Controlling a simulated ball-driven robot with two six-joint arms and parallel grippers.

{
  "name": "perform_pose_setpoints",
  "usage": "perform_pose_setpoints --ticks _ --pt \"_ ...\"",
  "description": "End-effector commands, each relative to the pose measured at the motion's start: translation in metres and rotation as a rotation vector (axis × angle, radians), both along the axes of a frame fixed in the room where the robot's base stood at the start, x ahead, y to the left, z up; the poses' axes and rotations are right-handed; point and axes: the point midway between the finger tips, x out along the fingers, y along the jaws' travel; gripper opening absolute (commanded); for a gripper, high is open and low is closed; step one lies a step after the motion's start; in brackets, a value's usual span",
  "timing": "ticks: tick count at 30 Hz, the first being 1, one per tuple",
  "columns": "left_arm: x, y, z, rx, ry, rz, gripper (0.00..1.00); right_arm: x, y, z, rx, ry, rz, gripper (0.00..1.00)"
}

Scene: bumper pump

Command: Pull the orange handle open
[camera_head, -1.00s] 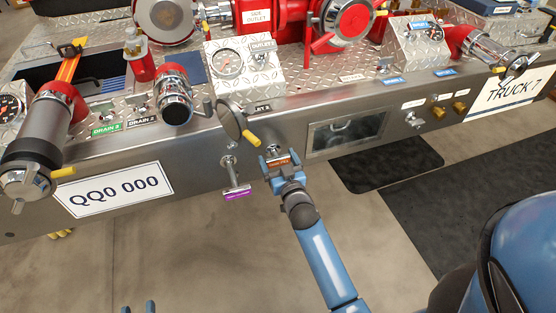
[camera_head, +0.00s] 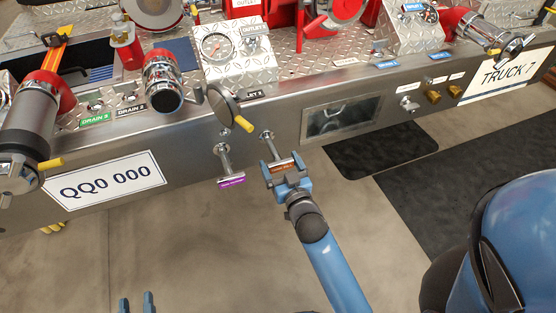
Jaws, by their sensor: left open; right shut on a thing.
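The orange handle (camera_head: 281,167) is a small bar with an orange label on a metal rod (camera_head: 268,143) that comes out of the bumper's front face. My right gripper (camera_head: 283,172) is shut on the orange handle, with its fingers on both sides of the bar. A length of the rod shows between the handle and the panel. My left gripper (camera_head: 137,303) is at the bottom edge, with only its two fingertips in view. They are apart and empty, over the floor.
A purple-labelled handle (camera_head: 231,181) on a similar rod is just left of the orange one. A round disc with a yellow grip (camera_head: 242,123) hangs above. A framed window (camera_head: 342,118) is to the right. The floor (camera_head: 205,255) in front is clear.

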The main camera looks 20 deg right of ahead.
Motion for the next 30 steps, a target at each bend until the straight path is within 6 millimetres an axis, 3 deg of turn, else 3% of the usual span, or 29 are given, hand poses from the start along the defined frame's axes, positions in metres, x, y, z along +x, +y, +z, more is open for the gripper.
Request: perform_pose_setpoints --ticks 5,6,7,20,30 --pt "0.000 0.000 0.000 0.000 0.000 0.000 0.43 -0.002 0.000 -0.004 0.000 0.010 0.001 0.35" --pt "0.000 0.000 0.000 0.000 0.000 0.000 0.43 -0.002 0.000 -0.005 0.001 0.010 0.001 0.94" --pt "0.000 0.000 0.000 0.000 0.000 0.000 0.43 -0.002 0.000 -0.005 0.000 0.010 0.001 0.99" --pt "0.000 0.000 -0.001 0.000 0.000 0.000 0.43 -0.011 0.000 -0.004 -0.001 0.007 0.001 1.00" --pt "0.000 0.000 -0.014 0.000 0.000 0.000 0.43 -0.063 -0.002 -0.006 0.000 0.009 0.001 1.00"
